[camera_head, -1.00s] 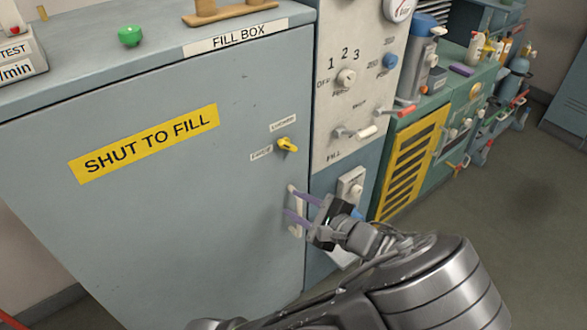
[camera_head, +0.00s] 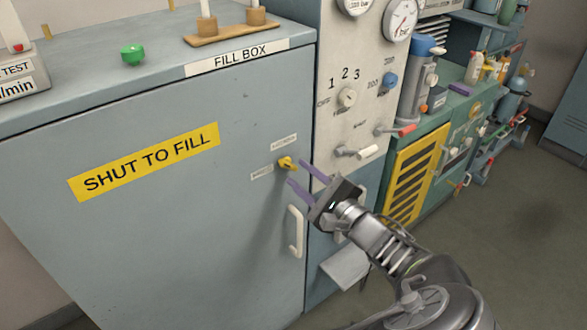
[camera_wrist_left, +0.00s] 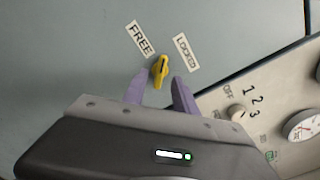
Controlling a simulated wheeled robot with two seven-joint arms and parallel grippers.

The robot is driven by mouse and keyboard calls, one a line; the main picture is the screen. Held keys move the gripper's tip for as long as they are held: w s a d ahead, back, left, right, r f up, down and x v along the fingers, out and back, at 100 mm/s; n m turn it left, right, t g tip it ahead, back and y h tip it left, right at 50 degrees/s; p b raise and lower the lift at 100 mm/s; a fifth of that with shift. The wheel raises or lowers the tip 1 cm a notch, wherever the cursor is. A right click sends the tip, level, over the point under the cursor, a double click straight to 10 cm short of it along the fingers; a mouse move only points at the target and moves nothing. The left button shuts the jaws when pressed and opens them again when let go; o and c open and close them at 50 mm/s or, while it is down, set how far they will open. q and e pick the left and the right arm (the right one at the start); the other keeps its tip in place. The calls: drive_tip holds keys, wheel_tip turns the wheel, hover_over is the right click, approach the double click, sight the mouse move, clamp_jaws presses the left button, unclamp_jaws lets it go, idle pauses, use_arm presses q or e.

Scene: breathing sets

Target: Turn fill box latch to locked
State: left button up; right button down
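The yellow fill box latch (camera_head: 286,163) is a small knob on the front of the grey-blue fill box (camera_head: 150,240), near its right edge. In the left wrist view the latch (camera_wrist_left: 160,70) sits between the FREE label (camera_wrist_left: 140,38) and the LOCKED label (camera_wrist_left: 186,51). I cannot tell firmly which label it points to. My left gripper (camera_head: 300,176) is open, with its purple fingers reaching toward the latch. In the left wrist view its fingers (camera_wrist_left: 157,92) stand either side of the latch's lower end, with nothing gripped. My right gripper is not in view.
A white door handle (camera_head: 296,231) is below the latch. A gauge panel (camera_head: 345,60) with knobs and a lever (camera_head: 366,152) stands right of the box. A green button (camera_head: 132,55) and a wooden stand (camera_head: 235,32) are on top. Open floor lies at the right.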

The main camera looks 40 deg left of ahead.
sight(291, 168)
use_arm(q)
drive_tip(key=shift+x, duration=1.7)
drive_tip(key=shift+c, duration=0.2)
clamp_jaws()
